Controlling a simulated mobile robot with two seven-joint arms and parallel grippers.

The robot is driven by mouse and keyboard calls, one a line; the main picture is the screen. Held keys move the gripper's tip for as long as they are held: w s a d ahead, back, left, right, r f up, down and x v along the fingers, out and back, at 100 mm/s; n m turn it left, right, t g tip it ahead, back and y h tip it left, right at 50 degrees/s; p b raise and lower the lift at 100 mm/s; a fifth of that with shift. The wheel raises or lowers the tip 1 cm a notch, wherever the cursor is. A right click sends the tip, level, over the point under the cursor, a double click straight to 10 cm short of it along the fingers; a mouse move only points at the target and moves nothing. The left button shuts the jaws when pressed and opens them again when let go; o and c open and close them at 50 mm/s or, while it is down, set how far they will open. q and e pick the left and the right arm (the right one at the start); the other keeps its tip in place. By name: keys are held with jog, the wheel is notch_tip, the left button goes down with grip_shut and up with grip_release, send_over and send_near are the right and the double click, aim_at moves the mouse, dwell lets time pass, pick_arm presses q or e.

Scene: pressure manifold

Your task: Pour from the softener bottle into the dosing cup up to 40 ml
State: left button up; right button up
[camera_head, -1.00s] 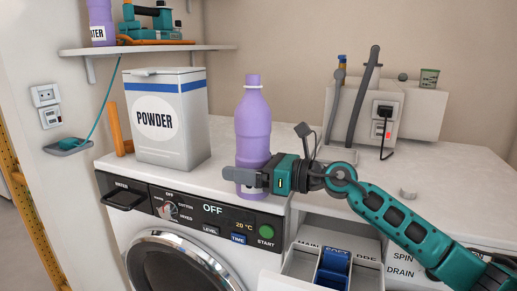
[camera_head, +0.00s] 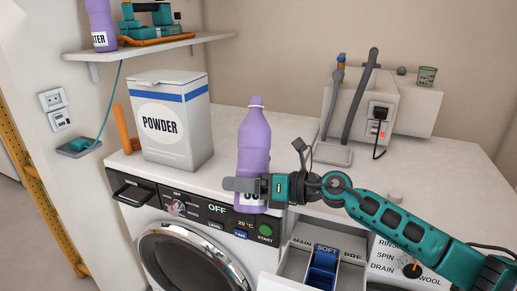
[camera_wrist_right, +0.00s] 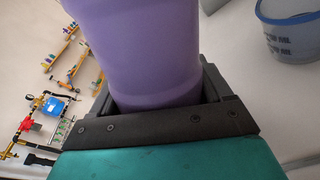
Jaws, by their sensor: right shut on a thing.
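The purple softener bottle (camera_head: 254,145) is upright above the front edge of the washing machine top. My right gripper (camera_head: 250,187) is shut around its lower part and covers most of the label. In the right wrist view the bottle (camera_wrist_right: 142,50) fills the space between the jaws. A small green cup with marks (camera_head: 428,77) stands on the wall box at the back right. A translucent container with a blue rim and dark marks (camera_wrist_right: 290,35) shows in the right wrist view. I cannot tell which is the dosing cup. My left gripper is not in view.
A white powder box (camera_head: 160,130) stands on the worktop left of the bottle. An open detergent drawer with a blue compartment (camera_head: 323,270) lies below the right gripper. Hoses (camera_head: 345,100) rise from the back. The worktop at right (camera_head: 450,165) is mostly clear.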

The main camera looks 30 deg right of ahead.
aim_at(240, 207)
jog(key=shift+s+r+m, duration=0.1)
jog(key=shift+r+m, duration=0.05)
jog(key=shift+m, duration=0.15)
jog(key=shift+s+a+m+p, duration=0.25)
jog(key=shift+m+p, duration=0.15)
jog(key=shift+p, duration=0.6)
jog(key=shift+s+a+f+m+g+p, duration=0.2)
jog(key=shift+s+a+m+g+p, duration=0.35)
jog(key=shift+p, duration=0.65)
jog(key=shift+s+f+m, duration=0.2)
jog(key=shift+s+m, duration=0.1)
jog(key=shift+m, duration=0.05)
pick_arm(q)
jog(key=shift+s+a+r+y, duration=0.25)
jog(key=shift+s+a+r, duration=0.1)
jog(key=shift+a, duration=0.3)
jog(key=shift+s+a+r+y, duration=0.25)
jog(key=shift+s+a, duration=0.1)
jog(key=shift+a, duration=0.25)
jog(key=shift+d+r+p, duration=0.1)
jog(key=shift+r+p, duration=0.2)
jog(key=shift+p, duration=0.05)
pick_arm(e)
jog(key=shift+s+a, duration=0.15)
jog(key=shift+s, duration=0.05)
